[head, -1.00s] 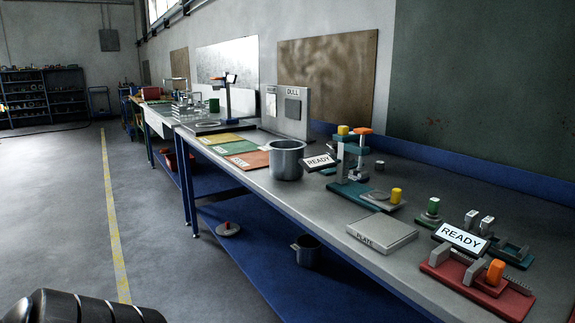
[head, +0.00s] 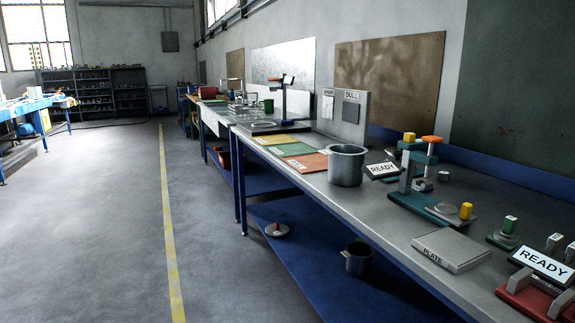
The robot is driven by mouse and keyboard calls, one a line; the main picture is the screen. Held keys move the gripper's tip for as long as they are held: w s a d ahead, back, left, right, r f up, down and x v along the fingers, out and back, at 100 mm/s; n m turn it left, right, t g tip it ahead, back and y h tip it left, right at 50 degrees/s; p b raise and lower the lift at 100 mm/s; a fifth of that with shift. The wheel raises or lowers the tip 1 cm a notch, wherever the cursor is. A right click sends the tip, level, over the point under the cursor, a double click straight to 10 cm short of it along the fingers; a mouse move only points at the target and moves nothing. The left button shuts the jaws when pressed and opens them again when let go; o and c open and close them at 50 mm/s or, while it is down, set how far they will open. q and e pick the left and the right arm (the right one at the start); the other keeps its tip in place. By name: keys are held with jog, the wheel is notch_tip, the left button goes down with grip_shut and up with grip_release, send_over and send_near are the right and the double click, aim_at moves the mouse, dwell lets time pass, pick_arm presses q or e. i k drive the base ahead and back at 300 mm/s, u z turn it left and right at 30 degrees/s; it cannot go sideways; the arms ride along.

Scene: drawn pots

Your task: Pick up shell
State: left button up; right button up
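No thing in view is labelled as the shell. An open grey metal pot (head: 347,166) stands upright on the workbench, just right of the coloured mats. Neither of my grippers shows.
The long grey workbench (head: 385,218) carries a teal press (head: 412,180), a "READY" sign (head: 382,170), a "PLATE" block (head: 451,250) and coloured mats (head: 290,149). A round lid (head: 277,230) lies on the lower shelf (head: 330,282). The floor (head: 90,230) left of the bench is clear.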

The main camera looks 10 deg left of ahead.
aim_at(345, 162)
jog(key=u, duration=0.75)
jog(key=i, duration=1.1)
jog(key=u, duration=0.1)
